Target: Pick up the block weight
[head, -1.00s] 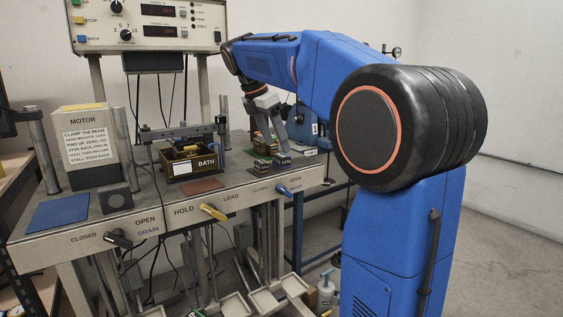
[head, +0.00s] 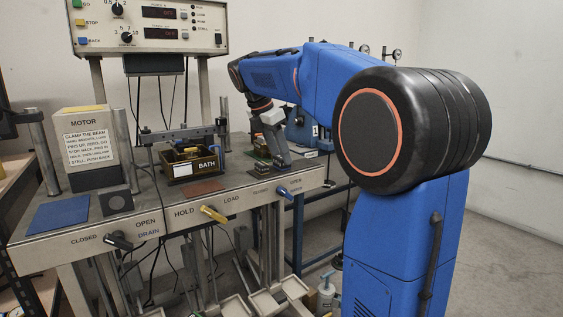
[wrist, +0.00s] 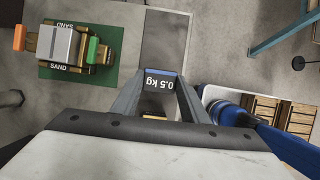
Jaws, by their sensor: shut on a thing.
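The block weight (wrist: 160,82) is a small dark block with a blue-edged face marked "0.5 kg", upside down in the wrist view. My gripper (wrist: 160,88) is shut on it, with one grey finger on each side. In the head view my gripper (head: 279,163) points down over the right part of the bench. The block is hard to make out there, mostly hidden by the fingers. I cannot tell whether the block touches the bench.
The bath box (head: 192,165) stands farther left on the bench. Yellow (head: 213,214) and blue (head: 284,192) levers stick out at the front.

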